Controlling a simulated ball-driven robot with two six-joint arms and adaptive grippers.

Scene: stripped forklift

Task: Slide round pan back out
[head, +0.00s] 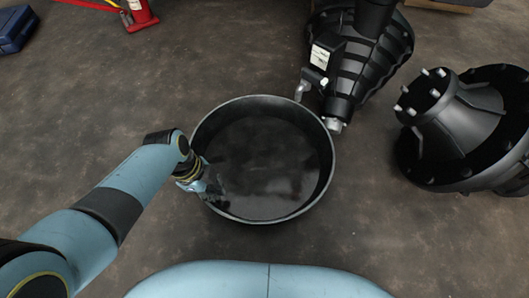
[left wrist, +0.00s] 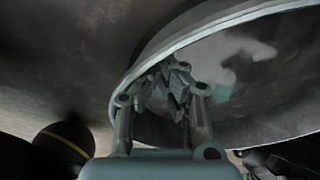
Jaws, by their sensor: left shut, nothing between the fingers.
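The round pan (head: 262,206) is a wide, dark, shallow pan lying on the floor in the middle of the head view. Its curved rim and wall also fill the upper right of the left wrist view (left wrist: 250,20). My left gripper (head: 216,190) is at the pan's left rim, with its fingers reaching over the rim to the inner side. In the left wrist view the fingers (left wrist: 172,88) are shut with nothing between them, close against the pan's wall. Whether they touch it I cannot tell. My right gripper is not in view.
A black ribbed machine housing (head: 372,55) stands just behind the pan's upper right rim. A black flanged part with studs (head: 455,125) lies at the right. A red jack (head: 139,14) and a blue case (head: 15,30) are at the upper left. The floor left of the pan is clear.

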